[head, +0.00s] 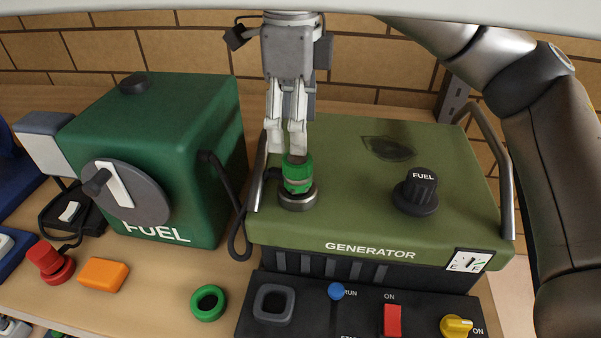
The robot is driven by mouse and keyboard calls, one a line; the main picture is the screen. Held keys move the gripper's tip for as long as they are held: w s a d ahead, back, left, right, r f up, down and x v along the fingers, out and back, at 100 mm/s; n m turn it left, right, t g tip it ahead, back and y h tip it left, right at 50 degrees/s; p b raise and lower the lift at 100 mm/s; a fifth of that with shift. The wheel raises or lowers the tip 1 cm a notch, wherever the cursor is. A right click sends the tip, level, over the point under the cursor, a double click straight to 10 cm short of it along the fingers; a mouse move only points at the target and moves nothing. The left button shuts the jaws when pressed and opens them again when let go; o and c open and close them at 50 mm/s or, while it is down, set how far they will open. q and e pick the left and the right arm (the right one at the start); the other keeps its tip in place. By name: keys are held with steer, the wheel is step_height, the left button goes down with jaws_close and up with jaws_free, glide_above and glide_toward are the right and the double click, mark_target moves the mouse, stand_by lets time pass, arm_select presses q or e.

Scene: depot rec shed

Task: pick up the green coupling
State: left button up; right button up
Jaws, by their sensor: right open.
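A green coupling (298,174) sits upright on a dark round fitting on top of the olive generator (330,140), near its left edge. My right gripper (286,146) comes down from above, pointing downward. Its pale fingers are open, with the tips at about the coupling's top. One finger overlaps the coupling's upper end in the picture; I cannot tell whether they touch. A separate green ring (208,302) lies on the bench in front. My left gripper is not in view.
A green fuel box (190,125) with a dial and black hose stands left of the generator. A black fuel cap (418,190) and side handles rise from the generator. A red knob (52,262) and orange block (103,274) lie front left. A switch panel (300,318) is in front.

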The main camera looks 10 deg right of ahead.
mark_target(296, 158)
step_height(296, 158, down, 3)
steer(key=shift+w+d+r+p, duration=0.1)
steer(key=shift+w+d+p, duration=0.05)
steer(key=shift+p, duration=0.15)
steer(key=f+p, duration=0.2)
steer(key=f, duration=0.1)
steer(key=shift+s, duration=0.35)
step_height(296, 158, down, 2)
steer(key=shift+f+p, duration=0.2)
steer(key=shift+p, duration=0.25)
steer(key=shift+f, duration=0.5)
steer(key=shift+c, duration=0.2)
steer(key=c, duration=1.1)
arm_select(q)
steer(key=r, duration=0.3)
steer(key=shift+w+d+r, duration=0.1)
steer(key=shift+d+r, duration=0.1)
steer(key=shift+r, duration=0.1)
arm_select(e)
steer(key=shift+o, duration=0.2)
steer(key=shift+r, duration=0.1)
